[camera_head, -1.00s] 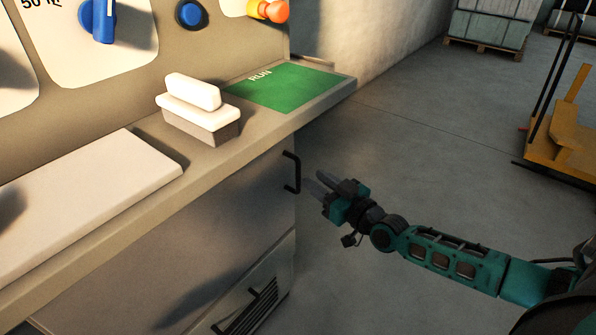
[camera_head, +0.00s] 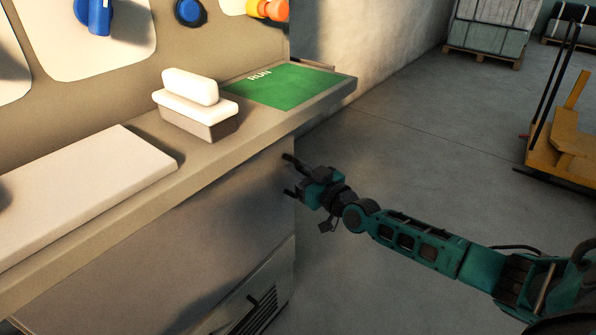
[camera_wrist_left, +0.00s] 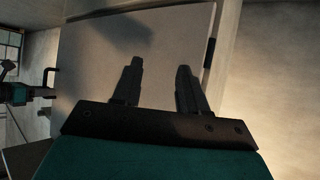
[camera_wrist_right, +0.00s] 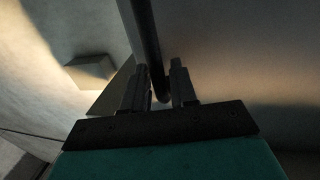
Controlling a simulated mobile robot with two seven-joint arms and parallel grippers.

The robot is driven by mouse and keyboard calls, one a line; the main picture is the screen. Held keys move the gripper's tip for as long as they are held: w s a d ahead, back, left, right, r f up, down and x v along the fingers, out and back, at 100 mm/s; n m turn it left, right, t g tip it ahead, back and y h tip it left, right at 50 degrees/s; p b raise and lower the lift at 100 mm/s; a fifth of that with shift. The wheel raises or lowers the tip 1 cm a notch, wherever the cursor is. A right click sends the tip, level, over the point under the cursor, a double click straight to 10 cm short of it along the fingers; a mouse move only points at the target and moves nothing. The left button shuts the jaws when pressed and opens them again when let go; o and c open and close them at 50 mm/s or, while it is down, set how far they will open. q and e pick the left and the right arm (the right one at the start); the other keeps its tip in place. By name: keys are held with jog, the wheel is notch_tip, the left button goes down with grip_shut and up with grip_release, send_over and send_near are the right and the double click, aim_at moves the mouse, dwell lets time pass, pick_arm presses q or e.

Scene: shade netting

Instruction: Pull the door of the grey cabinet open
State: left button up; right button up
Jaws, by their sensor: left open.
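The grey cabinet's door (camera_head: 190,235) is beneath the worktop and looks closed. My right gripper (camera_head: 289,176) is at its dark bar handle, near the door's right edge. In the right wrist view, the handle (camera_wrist_right: 146,35) runs down between the fingers of my right gripper (camera_wrist_right: 159,72). The fingers are close to the bar, but whether they press on it is unclear. My left gripper (camera_wrist_left: 159,65) is open and empty, facing the door's pale face (camera_wrist_left: 85,60); it is outside the head view. The handle (camera_wrist_left: 49,75) also shows at the left wrist view's left edge.
On the worktop lie a white slab (camera_head: 85,185), a white-topped block (camera_head: 195,105) and a green RUN panel (camera_head: 290,87). A lower vented panel (camera_head: 262,300) sits below. Orange equipment (camera_head: 565,145) and a loaded pallet (camera_head: 487,30) stand behind open floor.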

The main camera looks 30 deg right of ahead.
grip_shut()
dwell(0.3)
